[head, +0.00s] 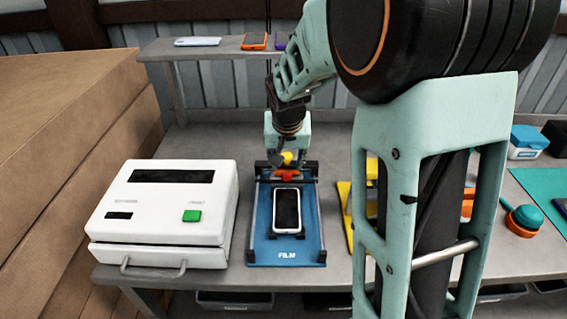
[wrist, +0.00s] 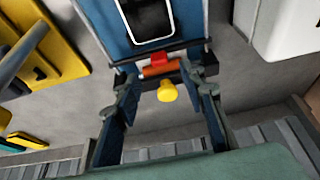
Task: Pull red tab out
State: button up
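The red tab (wrist: 159,59) is a small red piece at the end of the blue film station, beside an orange-red roller (wrist: 163,71). In the head view the red parts (head: 287,176) show at the far end of the station. A yellow knob (wrist: 167,92) sticks out beyond the roller; it also shows in the head view (head: 287,158). My gripper (wrist: 167,84) is open, with one finger on each side of the yellow knob and space between. In the head view my gripper (head: 288,153) hangs over the station's far end. Its fingertips are partly hidden there.
A phone (head: 286,210) lies on the blue station (head: 300,251) labelled FILM. A white machine (head: 165,212) with a green button stands to the left. Yellow parts (head: 345,205) are at right. A shelf (head: 215,48) with phones stands behind. My arm hides part of the bench.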

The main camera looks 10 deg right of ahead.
aim_at(287, 174)
jog(key=shift+x, duration=3.15)
jog(key=shift+c, duration=0.4)
grip_shut()
